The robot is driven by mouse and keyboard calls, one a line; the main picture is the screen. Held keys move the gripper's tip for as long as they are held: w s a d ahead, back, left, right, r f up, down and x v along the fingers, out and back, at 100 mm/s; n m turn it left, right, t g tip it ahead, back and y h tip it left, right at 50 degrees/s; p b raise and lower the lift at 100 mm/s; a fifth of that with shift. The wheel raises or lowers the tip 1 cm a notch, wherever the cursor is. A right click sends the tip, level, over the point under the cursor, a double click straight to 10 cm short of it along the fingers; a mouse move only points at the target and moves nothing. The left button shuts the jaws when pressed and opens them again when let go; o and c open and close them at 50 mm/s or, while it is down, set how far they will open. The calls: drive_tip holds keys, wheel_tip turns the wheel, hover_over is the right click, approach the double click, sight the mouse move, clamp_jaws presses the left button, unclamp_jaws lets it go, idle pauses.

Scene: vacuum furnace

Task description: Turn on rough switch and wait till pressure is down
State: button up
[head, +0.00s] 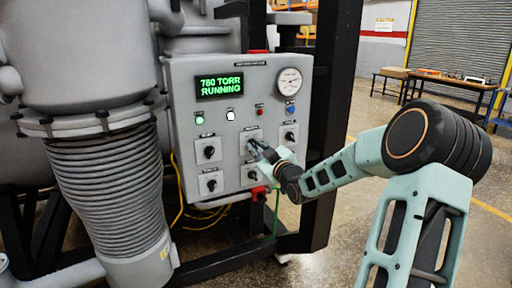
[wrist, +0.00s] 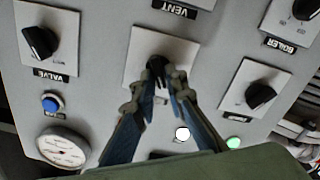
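A grey control panel (head: 235,105) carries several black rotary switches and a green display (head: 219,85) that reads about 780 TORR, RUNNING. My gripper (head: 256,147) reaches the upper middle switch of the panel. In the wrist view, where the panel appears upside down, my gripper (wrist: 161,82) has its two fingers drawn together around the black knob (wrist: 157,64) of this switch. Its label is hidden behind the fingers, so I cannot read whether it is the rough switch. The knob's exact angle is partly covered.
Neighbouring switches include the valve knob (wrist: 41,42), the boiler knob (wrist: 304,9) and another knob (wrist: 261,95). A pressure gauge (head: 289,81) is at the panel's upper right. A black frame post (head: 332,100) stands close to the right of the panel.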

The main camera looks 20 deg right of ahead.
clamp_jaws()
drive_tip(key=shift+m, duration=0.4)
drive_tip(key=shift+d+m+p, duration=0.15)
drive_tip(key=shift+m+p, duration=0.6)
drive_tip(key=shift+m, duration=2)
drive_tip(key=shift+d+m+p, duration=0.15)
drive_tip(key=shift+m+p, duration=0.6)
drive_tip(key=shift+m, duration=2)
drive_tip(key=shift+o, duration=2.3)
unclamp_jaws()
